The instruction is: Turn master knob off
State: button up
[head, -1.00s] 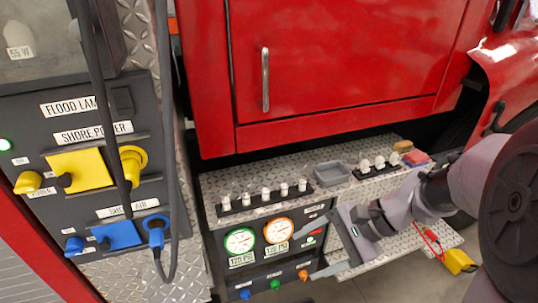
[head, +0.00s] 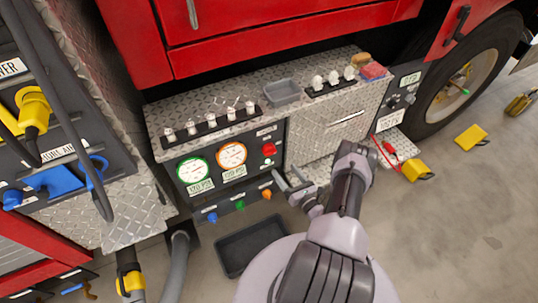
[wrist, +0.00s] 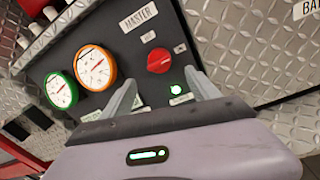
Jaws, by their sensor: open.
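The master knob (head: 269,149) is a red round knob on the dark pump panel (head: 262,188), right of the orange-ringed gauge. In the wrist view the red knob (wrist: 160,60) sits below the MASTER label (wrist: 138,17), with small plates beside it that I cannot read clearly. My gripper (head: 288,182) is open and empty, just below and right of the knob in the head view. In the wrist view its two fingers (wrist: 160,90) spread below the knob, apart from each other. A lit green light (wrist: 176,89) shows between the fingers. No contact with the knob is visible.
Green-ringed (head: 195,171) and orange-ringed (head: 232,155) gauges are left of the knob. Blue, green and orange handles line the panel's lower edge. A grey tray (head: 282,92) and a row of switches (head: 212,124) are on the ledge above. A black bin (head: 250,246) is on the floor below.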

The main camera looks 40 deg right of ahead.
aim_at(272, 153)
jog(key=w+b, duration=0.1)
jog(key=w, duration=0.2)
jog(key=w+d, duration=0.1)
jog(key=w, duration=0.3)
jog(key=w+b, duration=0.1)
jog(key=w, duration=0.2)
jog(key=shift+w+d+b, duration=0.35)
jog(key=shift+c, duration=0.4)
